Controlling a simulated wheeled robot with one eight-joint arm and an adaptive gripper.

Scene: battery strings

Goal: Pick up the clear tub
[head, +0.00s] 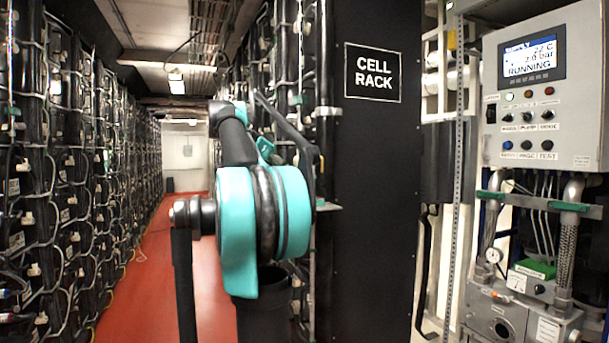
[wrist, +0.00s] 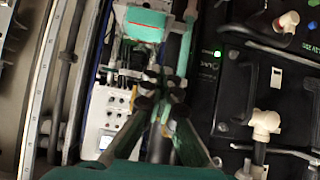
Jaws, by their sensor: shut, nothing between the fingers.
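I cannot make out a clear tub in either view. My gripper (wrist: 160,88) shows in the wrist view, with its dark fingers drawn together and nothing held between them. In the head view my teal and black arm fills the middle, and I cannot pick out the gripper's fingertips there.
A black cell rack (head: 372,200) stands just behind my arm. A grey control panel (head: 543,90) with a lit screen is at right, above pipes and a pressure gauge (head: 493,255). Battery racks (head: 60,170) line the left.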

